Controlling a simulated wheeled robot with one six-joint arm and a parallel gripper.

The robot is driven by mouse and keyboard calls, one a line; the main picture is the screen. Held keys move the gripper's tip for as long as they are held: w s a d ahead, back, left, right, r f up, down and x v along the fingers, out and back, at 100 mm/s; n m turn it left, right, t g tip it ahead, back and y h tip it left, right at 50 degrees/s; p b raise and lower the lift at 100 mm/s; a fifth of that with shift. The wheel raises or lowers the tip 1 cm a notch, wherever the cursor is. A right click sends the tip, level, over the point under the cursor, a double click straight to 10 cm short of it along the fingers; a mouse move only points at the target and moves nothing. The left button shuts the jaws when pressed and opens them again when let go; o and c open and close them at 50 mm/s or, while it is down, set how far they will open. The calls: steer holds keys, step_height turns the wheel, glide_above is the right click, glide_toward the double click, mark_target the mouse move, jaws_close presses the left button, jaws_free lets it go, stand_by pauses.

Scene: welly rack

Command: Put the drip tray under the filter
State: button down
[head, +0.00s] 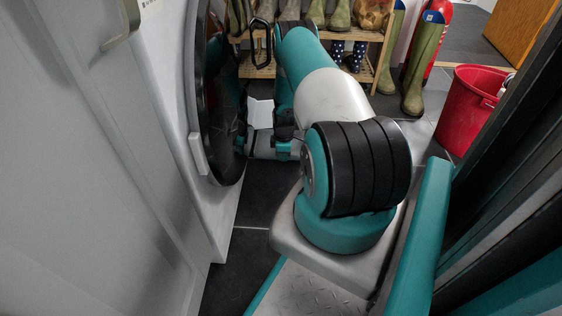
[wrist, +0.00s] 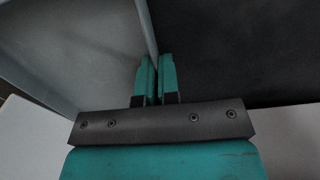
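The drip tray (wrist: 85,45) looks like a shallow grey tray with low walls, at the upper left of the wrist view. My gripper (wrist: 157,62) is shut, with its teal fingers on either side of the tray's thin wall near a corner. In the head view, a pale flat piece (head: 260,113) beyond my wrist seems to be the same tray, low over the dark floor beside the machine. The white machine (head: 165,100) with a round black door (head: 218,105) stands at the left. I cannot see its filter; the machine's lower front is hidden from this angle.
A wooden rack (head: 367,75) with several wellies stands behind my arm. A green welly pair (head: 421,65) and a red bucket (head: 467,105) stand at the right. A dark upright panel (head: 510,130) closes in the right side. Dark floor (head: 262,195) shows between machine and base.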

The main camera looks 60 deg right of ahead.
steer(key=shift+w+a+f+b, duration=0.15)
steer(key=shift+w+f+b, duration=0.2)
steer(key=shift+f, duration=0.4)
steer(key=shift+w, duration=0.1)
steer(key=shift+r, duration=0.15)
steer(key=c, duration=1.8)
jaws_free()
steer(key=shift+f, duration=0.25)
steer(key=o, duration=0.4)
steer(key=shift+o, duration=0.2)
